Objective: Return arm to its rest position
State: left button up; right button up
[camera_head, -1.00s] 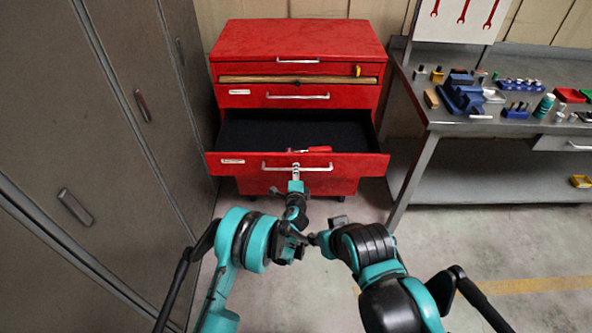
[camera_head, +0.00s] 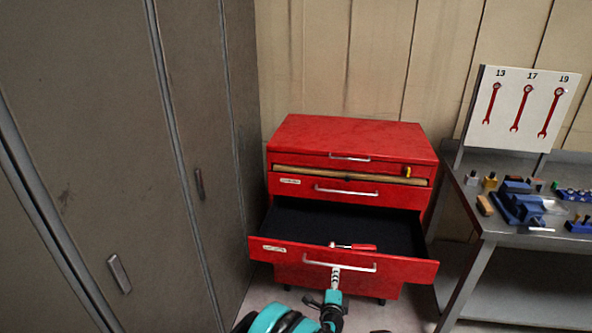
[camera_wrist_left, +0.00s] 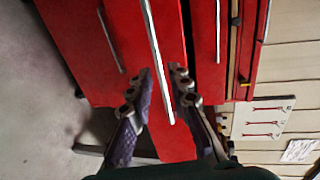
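My left gripper (camera_head: 335,273) is in front of the pulled-out drawer (camera_head: 412,268) of the red tool cabinet (camera_head: 350,139), its tips close to the silver drawer handle (camera_head: 357,268). In the left wrist view, its two fingers (camera_wrist_left: 162,70) stand apart with the silver handle bar (camera_wrist_left: 157,55) running between them. Whether they touch the bar is unclear. A red-handled tool (camera_head: 362,247) lies inside the open drawer. My left arm (camera_head: 268,319) comes in at the bottom edge. My right gripper is not visible.
Tall grey lockers (camera_head: 90,150) stand close on the left. A metal workbench (camera_head: 492,225) with blue holders and small parts is on the right. A white board (camera_head: 520,105) with red wrench outlines stands behind it. Some floor (camera_head: 400,315) shows between cabinet and bench.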

pick_arm(q)
jog(key=s+a+r+n+g+y, duration=0.15)
jog(key=a+r+n+y, duration=0.25)
jog(key=a+r+n, duration=0.9)
jog(key=s+a+r+g, duration=0.1)
jog(key=s+a+r, duration=0.1)
jog(key=s+a, duration=0.3)
jog(key=s+a+r+n+g+y, duration=0.1)
jog(key=s+a+r, duration=0.15)
jog(key=a, duration=0.45)
jog(key=s+a+r+g, duration=0.1)
jog(key=s+a+r, duration=0.2)
jog(key=a, duration=0.3)
jog(key=s+a+f+n+g, duration=0.1)
jog(key=s+a+n, duration=0.2)
jog(key=s, duration=0.7)
jog(key=s+a+f+n+g, duration=0.2)
jog(key=s+a+n, duration=0.1)
jog(key=s, duration=0.8)
jog(key=shift+n+h, duration=0.4)
jog(key=shift+n, duration=0.1)
